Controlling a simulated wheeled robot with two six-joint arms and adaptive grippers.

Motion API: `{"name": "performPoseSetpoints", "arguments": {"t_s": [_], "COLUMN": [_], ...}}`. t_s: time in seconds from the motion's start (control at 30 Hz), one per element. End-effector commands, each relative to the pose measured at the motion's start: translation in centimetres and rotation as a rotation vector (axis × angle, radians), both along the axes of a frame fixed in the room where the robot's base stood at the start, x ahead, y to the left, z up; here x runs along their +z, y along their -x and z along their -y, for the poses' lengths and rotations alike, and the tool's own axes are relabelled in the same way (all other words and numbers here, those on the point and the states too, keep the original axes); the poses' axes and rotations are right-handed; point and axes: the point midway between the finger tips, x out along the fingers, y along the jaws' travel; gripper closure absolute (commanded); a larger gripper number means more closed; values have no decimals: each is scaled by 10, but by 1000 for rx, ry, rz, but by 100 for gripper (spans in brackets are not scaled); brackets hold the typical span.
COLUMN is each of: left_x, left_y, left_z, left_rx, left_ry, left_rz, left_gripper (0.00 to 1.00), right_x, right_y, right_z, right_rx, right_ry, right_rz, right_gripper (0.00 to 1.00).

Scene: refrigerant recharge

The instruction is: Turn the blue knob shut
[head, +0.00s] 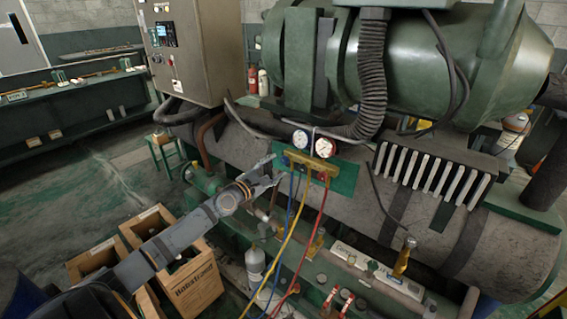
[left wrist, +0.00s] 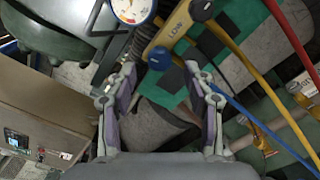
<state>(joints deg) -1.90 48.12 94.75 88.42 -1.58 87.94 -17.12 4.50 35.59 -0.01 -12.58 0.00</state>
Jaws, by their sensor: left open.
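The blue knob (left wrist: 160,58) sits at the near end of the brass gauge manifold (left wrist: 181,28), beside the lettering LOW. My left gripper (left wrist: 160,76) is open and empty, with a finger on each side of the knob in the left wrist view. The knob appears just beyond the fingertips; the exact gap is hard to tell. In the head view my left gripper (head: 276,171) reaches in from the left to the manifold (head: 308,166), and the knob is hard to make out there. My right gripper is not in view.
Two round gauges (head: 325,147) stand above the manifold on a green plate (head: 345,181). Blue, yellow (head: 288,235) and red (head: 317,225) hoses hang below it, close to my left gripper.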

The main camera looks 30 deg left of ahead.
Motion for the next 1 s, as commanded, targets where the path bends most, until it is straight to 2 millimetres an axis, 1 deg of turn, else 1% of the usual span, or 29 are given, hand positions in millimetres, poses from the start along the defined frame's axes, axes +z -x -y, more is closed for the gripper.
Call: {"name": "performPoseSetpoints", "arguments": {"t_s": [0.03,0.1,0.2,0.3,0.43,0.63,0.67,1.0], "left_x": [1,0,0,0,0,0,0,0], "left_y": [-11,-22,-36,-44,-49,-49,-49,-48], "left_z": [-1,1,1,2,3,3,3,3], "left_rx": [6,2,3,2,1,1,1,2], "left_ry": [6,4,1,-1,-2,-3,-3,-3], "left_rz": [7,4,2,1,0,-2,-2,-1], "left_gripper": [48,48,48,48,48,48,51,97], "right_x": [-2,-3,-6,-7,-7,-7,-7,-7], "right_y": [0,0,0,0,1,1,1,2], "right_z": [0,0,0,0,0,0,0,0], "right_rx": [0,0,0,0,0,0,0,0], "right_ry": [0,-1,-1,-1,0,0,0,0], "right_rz": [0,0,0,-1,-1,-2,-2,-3], "right_gripper": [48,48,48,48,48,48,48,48]}}
